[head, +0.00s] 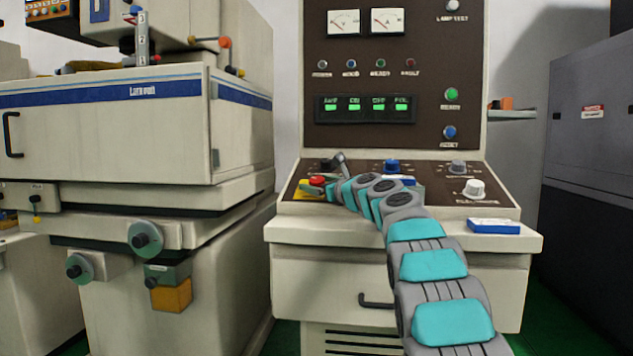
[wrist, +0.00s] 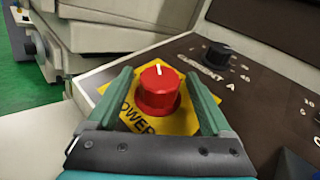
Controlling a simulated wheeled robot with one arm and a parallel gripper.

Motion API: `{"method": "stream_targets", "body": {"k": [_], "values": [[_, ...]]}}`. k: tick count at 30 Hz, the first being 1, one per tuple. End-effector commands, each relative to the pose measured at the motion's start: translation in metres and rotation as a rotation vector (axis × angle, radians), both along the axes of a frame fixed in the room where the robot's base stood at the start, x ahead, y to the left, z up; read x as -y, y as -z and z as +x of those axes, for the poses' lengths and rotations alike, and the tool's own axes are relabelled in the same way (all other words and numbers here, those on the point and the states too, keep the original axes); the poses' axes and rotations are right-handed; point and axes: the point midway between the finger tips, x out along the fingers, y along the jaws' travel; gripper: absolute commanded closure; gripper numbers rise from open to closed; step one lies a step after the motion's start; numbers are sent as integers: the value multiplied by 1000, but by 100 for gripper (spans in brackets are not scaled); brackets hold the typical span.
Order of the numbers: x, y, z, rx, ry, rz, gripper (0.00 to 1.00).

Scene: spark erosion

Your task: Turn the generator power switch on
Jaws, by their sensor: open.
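The generator power switch (wrist: 158,92) is a red knob with a white pointer line, on a yellow plate (wrist: 180,120) lettered "POWER". In the wrist view the pointer stands roughly straight up in the picture. In the head view the red knob (head: 317,181) shows at the left end of the sloped console panel, partly hidden by my gripper. My gripper (wrist: 160,88) is open, with one green finger on each side of the knob. I cannot tell whether either finger touches it. In the head view my gripper (head: 325,187) is at the console's left end.
A black knob (wrist: 220,58) marked "CURRENT A" sits right of the switch. A blue knob (head: 391,166), a grey knob (head: 457,167) and a white knob (head: 474,188) are further along the panel. A blue-and-white box (head: 495,226) lies on the ledge. The machine (head: 110,130) stands left.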

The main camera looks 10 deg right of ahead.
Motion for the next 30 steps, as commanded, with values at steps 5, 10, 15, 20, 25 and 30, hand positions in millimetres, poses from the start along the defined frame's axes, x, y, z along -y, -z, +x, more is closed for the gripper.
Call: {"method": "stream_targets", "body": {"k": [5, 10, 15, 20, 25, 30], "values": [[-2, 2, 4, -2, -2, 1, 16], [-2, 2, 4, -2, -2, 1, 16], [-2, 2, 4, -2, -2, 1, 29], [-2, 2, 4, -2, -2, 1, 47], [-2, 2, 4, -2, -2, 0, 66], [-2, 2, 4, -2, -2, 0, 86]]}}
